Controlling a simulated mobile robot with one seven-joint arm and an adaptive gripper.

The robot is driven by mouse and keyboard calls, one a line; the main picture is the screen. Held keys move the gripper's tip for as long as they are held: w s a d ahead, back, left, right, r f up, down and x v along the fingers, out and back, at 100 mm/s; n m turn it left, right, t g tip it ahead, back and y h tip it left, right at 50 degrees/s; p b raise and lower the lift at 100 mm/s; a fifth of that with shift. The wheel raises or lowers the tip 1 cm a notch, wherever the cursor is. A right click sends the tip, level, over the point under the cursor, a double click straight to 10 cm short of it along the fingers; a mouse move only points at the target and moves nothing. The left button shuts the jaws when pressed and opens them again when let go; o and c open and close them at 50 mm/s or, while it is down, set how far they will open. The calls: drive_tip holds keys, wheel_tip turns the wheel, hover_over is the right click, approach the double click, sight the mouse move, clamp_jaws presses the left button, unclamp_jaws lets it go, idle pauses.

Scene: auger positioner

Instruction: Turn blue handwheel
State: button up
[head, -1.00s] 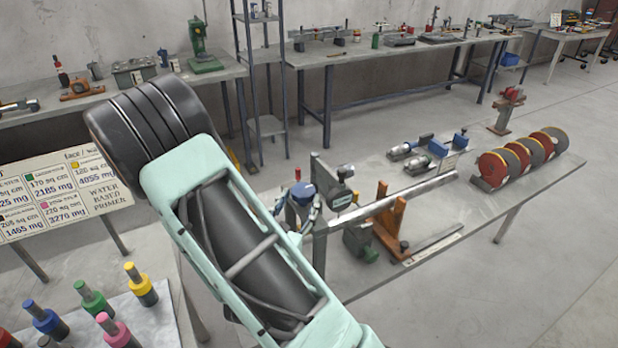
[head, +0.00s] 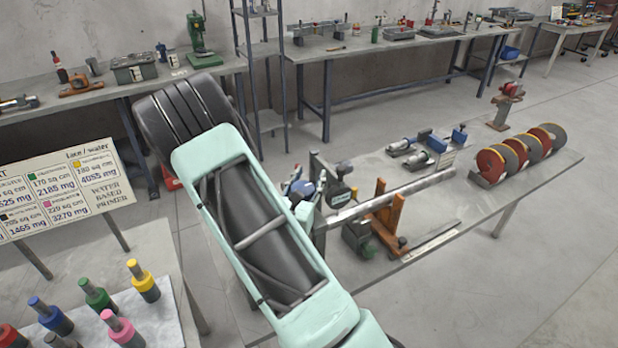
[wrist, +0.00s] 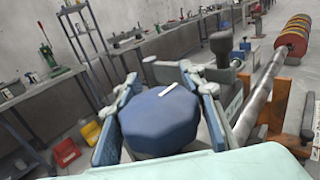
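The blue handwheel (wrist: 158,124) is a faceted knob with a short white mark on its face, pointing up and right. It fills the gap between the two fingers of my gripper (wrist: 160,112) in the wrist view. One finger lies along its left side and one along its right, seemingly touching both. In the head view the blue handwheel (head: 299,188) is small and partly covered by my gripper (head: 305,203). It sits at the left end of the positioner, by a grey upright plate and a long metal tube (head: 400,197).
The positioner stands on a grey table (head: 480,220) with an orange stand (head: 385,218) and red-and-black discs (head: 515,155). Colored bottles (head: 95,295) stand at the lower left beside a sign (head: 75,190). Workbenches line the wall.

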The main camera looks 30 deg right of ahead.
sight(313, 193)
drive_tip(key=c, duration=0.7)
drive_tip(key=shift+f, duration=0.1)
drive_tip(key=shift+c, duration=0.2)
drive_tip(key=shift+h, duration=0.3)
drive_tip(key=m+g+h, duration=0.1)
drive_tip(key=g, duration=0.1)
drive_tip(key=s+m+g+h+b, duration=0.1)
drive_tip(key=m+g, duration=0.1)
drive_tip(key=d+m+g+h, duration=0.1)
drive_tip(key=g, duration=0.1)
drive_tip(key=shift+s+f+m+h+b, duration=0.1)
drive_tip(key=shift+s+m+h+b, duration=0.2)
drive_tip(key=shift+s+m+h, duration=0.1)
clamp_jaws()
drive_tip(key=s+a+m+g+y+b, duration=0.1)
drive_tip(key=s+m+g+y, duration=0.3)
drive_tip(key=m+g, duration=1)
drive_tip(key=shift+s+r+g+y+b, duration=0.35)
drive_tip(key=shift+s+g, duration=0.75)
drive_tip(key=shift+g, duration=2.2)
drive_tip(key=shift+a, duration=0.15)
